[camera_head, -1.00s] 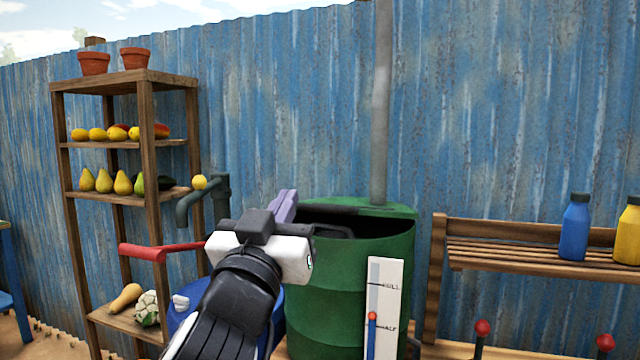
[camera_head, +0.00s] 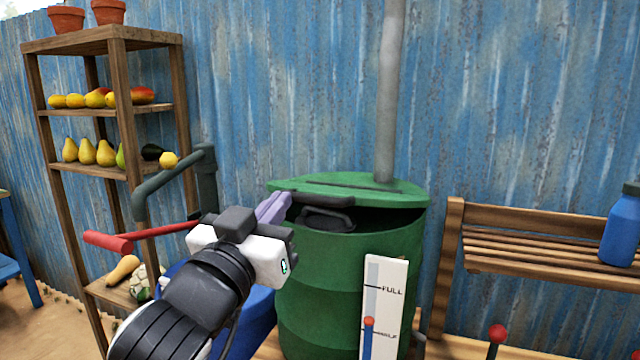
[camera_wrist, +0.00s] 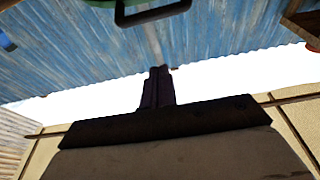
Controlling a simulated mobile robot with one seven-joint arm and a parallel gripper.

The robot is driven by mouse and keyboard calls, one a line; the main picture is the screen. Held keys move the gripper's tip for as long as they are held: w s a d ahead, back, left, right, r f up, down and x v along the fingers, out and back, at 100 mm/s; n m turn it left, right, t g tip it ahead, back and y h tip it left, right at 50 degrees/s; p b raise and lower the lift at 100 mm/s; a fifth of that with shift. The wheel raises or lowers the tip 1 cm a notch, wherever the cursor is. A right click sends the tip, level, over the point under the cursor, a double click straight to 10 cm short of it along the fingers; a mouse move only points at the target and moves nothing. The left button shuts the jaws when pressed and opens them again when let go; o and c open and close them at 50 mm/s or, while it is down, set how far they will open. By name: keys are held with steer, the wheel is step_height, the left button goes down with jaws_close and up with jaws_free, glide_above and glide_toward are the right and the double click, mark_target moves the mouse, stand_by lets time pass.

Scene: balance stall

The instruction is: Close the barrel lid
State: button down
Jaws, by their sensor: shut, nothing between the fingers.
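A green barrel (camera_head: 325,290) stands right of my gripper in the head view. Green lid-like top (camera_head: 360,186) covers the back of its mouth, and the front shows a dark gap, so the barrel is open. A black handle (camera_head: 328,217) shows at the gap; how it joins the lid is unclear. The wrist view shows a black handle (camera_wrist: 150,12) against green at its top edge. My gripper (camera_head: 273,207) has pale purple fingers, shut and empty, at the barrel's upper left rim; contact cannot be told. The fingers also show in the wrist view (camera_wrist: 157,88).
A grey pipe (camera_head: 390,90) rises behind the barrel top. A level gauge (camera_head: 383,310) stands before the barrel. A bench (camera_head: 535,235) is right.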

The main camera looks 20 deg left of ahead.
step_height(320, 180, up, 3)
steer(key=p, duration=0.5)
glide_above(305, 200)
steer(key=s, duration=0.1)
steer(key=f, duration=0.4)
steer(key=shift+s+d, duration=0.2)
steer(key=shift+d, duration=0.05)
steer(key=shift+f+b, duration=0.6)
steer(key=shift+b, duration=0.05)
step_height(305, 200, down, 8)
steer(key=s+t+b, duration=0.1)
steer(key=t+b, duration=0.2)
steer(key=b, duration=1)
steer(key=shift+r+t, duration=0.2)
steer(key=shift+t, duration=0.1)
